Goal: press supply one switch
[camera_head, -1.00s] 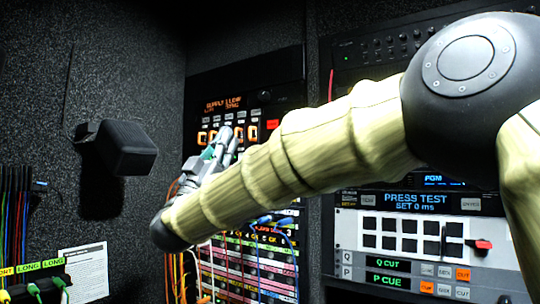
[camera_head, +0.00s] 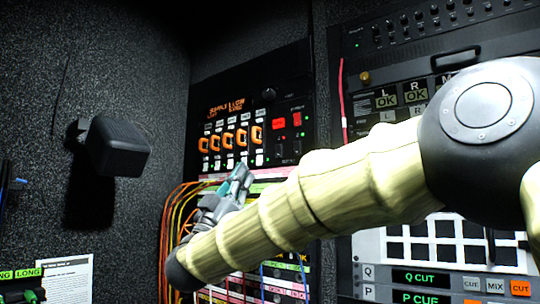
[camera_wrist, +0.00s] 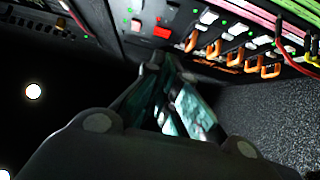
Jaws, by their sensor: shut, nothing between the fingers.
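A black supply panel (camera_head: 230,100) with an amber display reading roughly "SUPPLY 1 LOW" is on the rack ahead. It has a row of orange-handled switches (camera_head: 228,140) with pale labels above, and two red lit parts (camera_head: 279,124) with small controls below. Which control is the supply one switch cannot be read. My gripper (camera_head: 243,172) is shut and empty, just below the orange row in the picture. In the wrist view my gripper's fingers (camera_wrist: 153,62) point toward the panel, near the orange switches (camera_wrist: 230,55) and a red part (camera_wrist: 161,31). Contact cannot be told.
A patch bay (camera_head: 285,275) with coloured cables lies below the panel, partly behind my arm. Orange cables (camera_head: 172,215) hang at its left. A black box (camera_head: 117,146) juts from the left wall. A button panel (camera_head: 435,250) stands at the right.

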